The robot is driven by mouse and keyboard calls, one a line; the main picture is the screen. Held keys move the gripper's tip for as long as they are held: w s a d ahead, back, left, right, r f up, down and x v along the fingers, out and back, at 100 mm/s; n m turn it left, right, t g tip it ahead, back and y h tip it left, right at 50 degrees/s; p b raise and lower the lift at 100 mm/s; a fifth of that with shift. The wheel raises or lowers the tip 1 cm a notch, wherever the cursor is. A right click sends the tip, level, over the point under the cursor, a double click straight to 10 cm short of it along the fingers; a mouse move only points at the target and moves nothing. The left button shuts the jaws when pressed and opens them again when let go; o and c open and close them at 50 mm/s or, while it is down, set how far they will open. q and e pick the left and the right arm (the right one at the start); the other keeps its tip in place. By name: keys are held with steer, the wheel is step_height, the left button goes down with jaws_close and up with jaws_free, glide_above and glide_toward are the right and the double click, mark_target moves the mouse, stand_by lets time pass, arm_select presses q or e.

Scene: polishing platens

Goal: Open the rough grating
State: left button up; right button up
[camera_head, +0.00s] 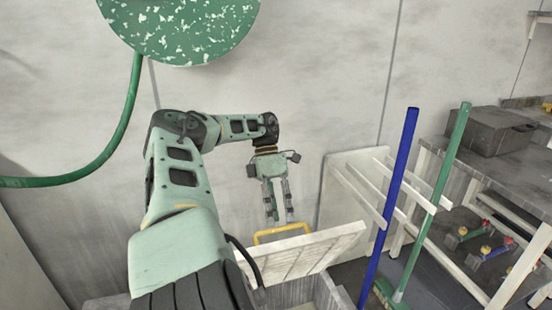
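The rough grating is a pale slatted panel (310,252) at the lower middle. It is tilted up above a grey box-like opening (325,294). A yellow handle (282,231) stands at its far upper edge. My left gripper (281,219) points down just above and behind the handle, its two fingers apart with nothing seen between them. I cannot tell if a fingertip touches the handle. My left arm hides the grating's left part. My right gripper is out of view.
A blue pole (392,200) and a green-handled brush (436,190) stand to the right, by a pale rack (352,190). A grey bench (500,175) with a dark box (485,130) is further right. A green speckled disc (180,25) and green hose (115,140) are upper left.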

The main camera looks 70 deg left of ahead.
arm_select(q)
steer(key=v, duration=0.6)
steer(key=shift+d+r, duration=0.2)
stand_by(0.4)
